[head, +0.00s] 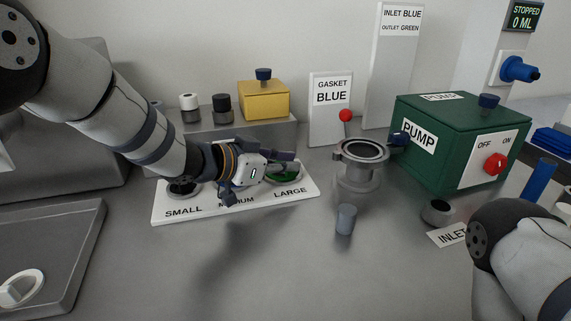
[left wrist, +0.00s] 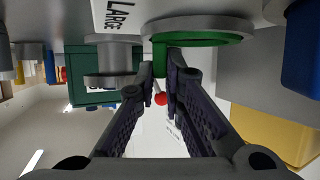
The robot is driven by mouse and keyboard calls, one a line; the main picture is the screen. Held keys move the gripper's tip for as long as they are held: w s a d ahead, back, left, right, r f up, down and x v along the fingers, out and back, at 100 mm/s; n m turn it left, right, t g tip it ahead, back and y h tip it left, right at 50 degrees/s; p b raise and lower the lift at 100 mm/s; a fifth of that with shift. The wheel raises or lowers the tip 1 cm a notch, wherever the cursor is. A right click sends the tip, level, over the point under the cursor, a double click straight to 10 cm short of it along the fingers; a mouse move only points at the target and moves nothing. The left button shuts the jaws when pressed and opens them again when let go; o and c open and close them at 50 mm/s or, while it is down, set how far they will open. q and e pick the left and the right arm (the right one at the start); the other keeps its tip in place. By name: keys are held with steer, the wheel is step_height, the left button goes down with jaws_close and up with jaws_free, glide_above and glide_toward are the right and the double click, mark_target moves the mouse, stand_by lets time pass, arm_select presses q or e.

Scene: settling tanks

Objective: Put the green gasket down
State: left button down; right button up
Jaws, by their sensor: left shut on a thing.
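The green gasket (head: 287,178) is at the LARGE place of a white board (head: 220,206) lettered SMALL, MEDIUM and LARGE. My left gripper (head: 284,157) is at that place and hides part of the gasket. In the left wrist view, whose picture is upside down, the fingers (left wrist: 165,68) are shut on the tab of the green gasket (left wrist: 207,39). The gasket lies level against a round grey holder (left wrist: 196,25); I cannot tell whether it rests fully on it. My right gripper is not in view; only part of my right arm shows.
A grey flanged pipe fitting (head: 361,167) stands right of the board, with a small grey cylinder (head: 346,219) before it. The green pump box (head: 450,128) is farther right. A GASKET BLUE sign (head: 331,112) and a yellow block (head: 263,100) stand behind.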

arm_select(q)
steer(key=shift+f, duration=0.15)
steer(key=c, duration=1.7)
jaws_free()
steer(key=shift+f, duration=0.1)
steer(key=shift+r, duration=0.3)
steer(key=p+v, duration=0.1)
steer(key=v, duration=0.4)
steer(key=p+v, duration=0.1)
steer(key=v, duration=0.5)
steer(key=shift+s+r, duration=0.1)
steer(key=shift+r, duration=0.2)
steer(key=shift+s+a, duration=0.25)
steer(key=shift+a, duration=0.05)
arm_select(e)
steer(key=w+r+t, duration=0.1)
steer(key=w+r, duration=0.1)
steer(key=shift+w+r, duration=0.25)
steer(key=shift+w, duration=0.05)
